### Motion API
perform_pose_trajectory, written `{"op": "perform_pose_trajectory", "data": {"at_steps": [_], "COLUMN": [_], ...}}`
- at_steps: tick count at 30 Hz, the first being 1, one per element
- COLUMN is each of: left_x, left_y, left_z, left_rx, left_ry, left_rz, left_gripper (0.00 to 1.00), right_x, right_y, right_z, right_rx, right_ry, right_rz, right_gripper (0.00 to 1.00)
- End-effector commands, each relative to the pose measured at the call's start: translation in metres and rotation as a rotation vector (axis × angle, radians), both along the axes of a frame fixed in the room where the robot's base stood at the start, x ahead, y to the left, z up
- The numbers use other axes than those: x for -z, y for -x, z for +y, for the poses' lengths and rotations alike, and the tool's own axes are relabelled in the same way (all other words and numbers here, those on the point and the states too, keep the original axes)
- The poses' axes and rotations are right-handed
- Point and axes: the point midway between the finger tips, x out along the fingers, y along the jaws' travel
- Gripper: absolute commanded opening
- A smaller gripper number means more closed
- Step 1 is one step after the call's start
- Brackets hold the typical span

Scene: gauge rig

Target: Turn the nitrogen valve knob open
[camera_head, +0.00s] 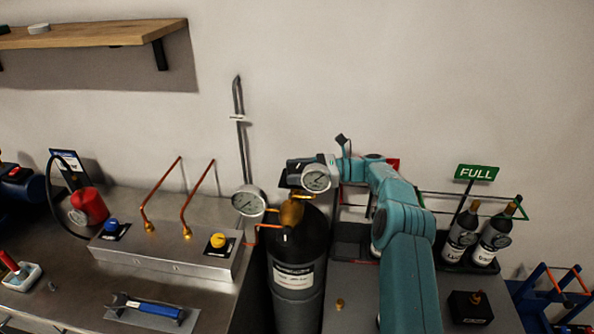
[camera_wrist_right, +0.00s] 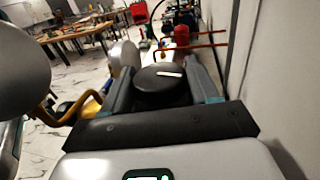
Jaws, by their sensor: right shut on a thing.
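The nitrogen cylinder (camera_head: 298,260) is dark with a white label and stands upright in the gap between the benches. A brass regulator (camera_head: 291,212) with two round gauges, left (camera_head: 249,201) and right (camera_head: 316,178), sits on top of it. In the right wrist view, a round black knob (camera_wrist_right: 160,80) with a white line lies between the fingers of my right gripper (camera_wrist_right: 162,88), which is shut on it. In the head view my right gripper (camera_head: 300,165) is behind the right gauge and partly hidden. The white line runs roughly sideways in the wrist view. My left gripper is not in view.
A metal manifold box (camera_head: 170,250) with blue and yellow knobs and copper pipes is on the left bench. A wrench (camera_head: 150,308) lies in front of it. Bottles (camera_head: 495,235) stand at right below a green FULL sign (camera_head: 477,172). The wall is close behind.

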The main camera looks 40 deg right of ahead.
Motion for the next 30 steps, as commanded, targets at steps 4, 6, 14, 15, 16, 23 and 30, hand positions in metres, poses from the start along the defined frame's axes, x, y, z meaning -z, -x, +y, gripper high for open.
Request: {"op": "perform_pose_trajectory", "data": {"at_steps": [4,6,14,15,16,23,30], "left_x": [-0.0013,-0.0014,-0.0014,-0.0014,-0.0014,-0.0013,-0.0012], "left_y": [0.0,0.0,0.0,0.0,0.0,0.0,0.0], "left_z": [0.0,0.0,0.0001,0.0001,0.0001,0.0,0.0], "left_rx": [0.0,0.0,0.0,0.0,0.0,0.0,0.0], "left_ry": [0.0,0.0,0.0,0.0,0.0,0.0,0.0], "left_rz": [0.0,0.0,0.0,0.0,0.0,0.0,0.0], "left_gripper": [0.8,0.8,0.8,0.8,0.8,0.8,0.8], "right_x": [-0.0024,-0.0023,-0.0029,-0.003,-0.003,-0.0024,-0.0013], "right_y": [-0.0002,-0.0001,-0.0001,-0.0002,-0.0002,-0.0002,-0.0003], "right_z": [-0.001,-0.0008,-0.001,-0.0011,-0.0011,-0.0008,-0.0005], "right_rx": [-0.014,-0.018,-0.02,-0.02,-0.02,-0.02,-0.021], "right_ry": [0.001,0.0,0.001,0.0,0.0,0.0,0.0], "right_rz": [-0.004,-0.005,-0.006,-0.006,-0.006,-0.005,-0.003], "right_gripper": [0.29,0.29,0.29,0.29,0.29,0.8,0.8]}}
